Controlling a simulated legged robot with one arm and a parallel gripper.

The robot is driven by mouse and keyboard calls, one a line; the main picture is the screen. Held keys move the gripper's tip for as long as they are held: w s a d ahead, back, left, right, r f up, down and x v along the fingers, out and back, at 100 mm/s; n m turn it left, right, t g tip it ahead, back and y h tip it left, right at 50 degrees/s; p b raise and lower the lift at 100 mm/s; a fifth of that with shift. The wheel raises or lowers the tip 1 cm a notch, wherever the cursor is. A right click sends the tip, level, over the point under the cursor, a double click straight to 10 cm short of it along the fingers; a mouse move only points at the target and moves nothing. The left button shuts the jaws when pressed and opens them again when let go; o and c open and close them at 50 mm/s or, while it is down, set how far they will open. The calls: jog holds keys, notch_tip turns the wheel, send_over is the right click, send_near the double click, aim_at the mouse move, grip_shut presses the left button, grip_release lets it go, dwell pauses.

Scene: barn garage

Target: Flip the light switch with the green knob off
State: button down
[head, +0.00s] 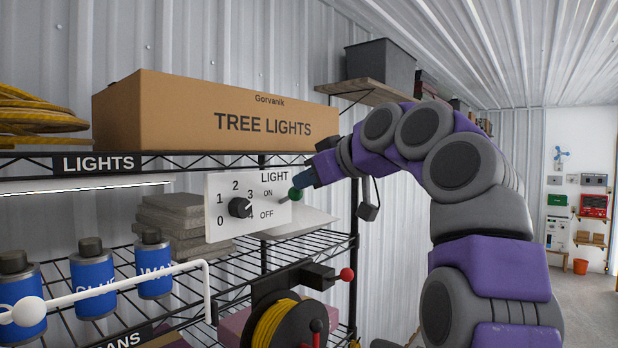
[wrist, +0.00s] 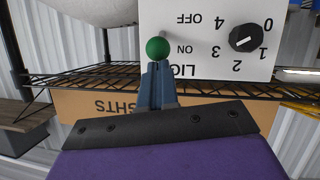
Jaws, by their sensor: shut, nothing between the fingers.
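The white switch panel (head: 222,200) hangs at the front of the shelf, with the word LIGHT, ON above and OFF below. Its light switch has a round green knob (head: 295,194) at the panel's right side, about level with ON. My gripper (head: 303,179) is shut and empty, its tips just above and right of the knob. In the wrist view, which is upside down, the green knob (wrist: 157,48) sits right at the tips of the closed fingers (wrist: 156,66). I cannot tell whether they touch it. The fingers hide part of the panel there.
A black dial (head: 240,207) numbered 0 to 4 is on the same panel. A TREE LIGHTS box (head: 190,115) stands on the shelf above. Below are blue cans (head: 93,276), a yellow cord reel (head: 275,325) and a red-knobbed lever (head: 346,274). The floor at right is open.

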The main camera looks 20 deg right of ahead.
jog(key=shift+d+f+b, duration=0.1)
jog(key=shift+f+b, duration=0.15)
jog(key=shift+b, duration=0.25)
